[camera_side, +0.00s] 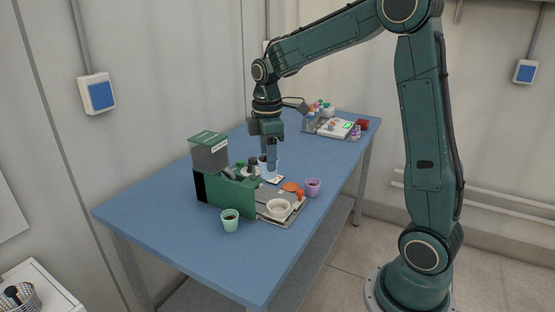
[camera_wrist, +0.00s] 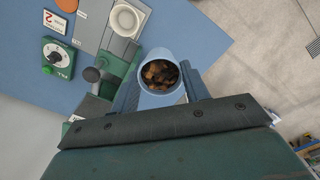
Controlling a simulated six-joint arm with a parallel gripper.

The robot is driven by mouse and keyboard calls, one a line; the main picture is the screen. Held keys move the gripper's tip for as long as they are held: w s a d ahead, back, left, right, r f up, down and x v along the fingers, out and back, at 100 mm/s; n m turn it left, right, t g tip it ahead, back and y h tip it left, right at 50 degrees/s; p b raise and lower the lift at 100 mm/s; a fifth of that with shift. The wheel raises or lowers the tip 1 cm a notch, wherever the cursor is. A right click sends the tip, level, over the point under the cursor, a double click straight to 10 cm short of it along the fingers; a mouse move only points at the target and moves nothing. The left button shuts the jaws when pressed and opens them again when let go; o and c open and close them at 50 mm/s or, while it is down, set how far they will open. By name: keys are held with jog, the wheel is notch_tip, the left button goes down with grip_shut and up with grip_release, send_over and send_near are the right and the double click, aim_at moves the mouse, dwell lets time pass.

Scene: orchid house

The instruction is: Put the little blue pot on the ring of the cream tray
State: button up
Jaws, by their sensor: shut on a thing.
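My gripper (camera_side: 270,158) is shut on a small light-blue pot (camera_side: 263,167), mostly hidden by the fingers in the side view. In the wrist view the pot (camera_wrist: 146,56) sits between the two fingers, mouth toward the camera, with brown bark-like bits inside. A cream round ring or dish (camera_side: 278,207) rests on a flat greyish tray (camera_side: 271,218) in front of the green machine. The ring also shows in the wrist view (camera_wrist: 125,19), up and left of the held pot and apart from it.
The green machine (camera_side: 229,200) stands left of the tray. A mint cup (camera_side: 230,223) and a purple cup (camera_side: 313,188) stand near it. An orange disc (camera_side: 291,186) lies behind the ring. Bottles and a white device (camera_side: 335,128) stand at the table's far end.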

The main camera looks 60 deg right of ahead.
dwell(0.4)
jog(key=w+d+r, duration=0.2)
jog(key=d, duration=0.7)
send_over(278, 211)
notch_tip(278, 211, down, 16)
jog(key=shift+r, duration=0.15)
dwell(0.4)
jog(key=shift+f, duration=2.15)
jog(key=shift+f, duration=0.1)
jog(key=o, duration=1)
jog(key=shift+c, duration=0.2)
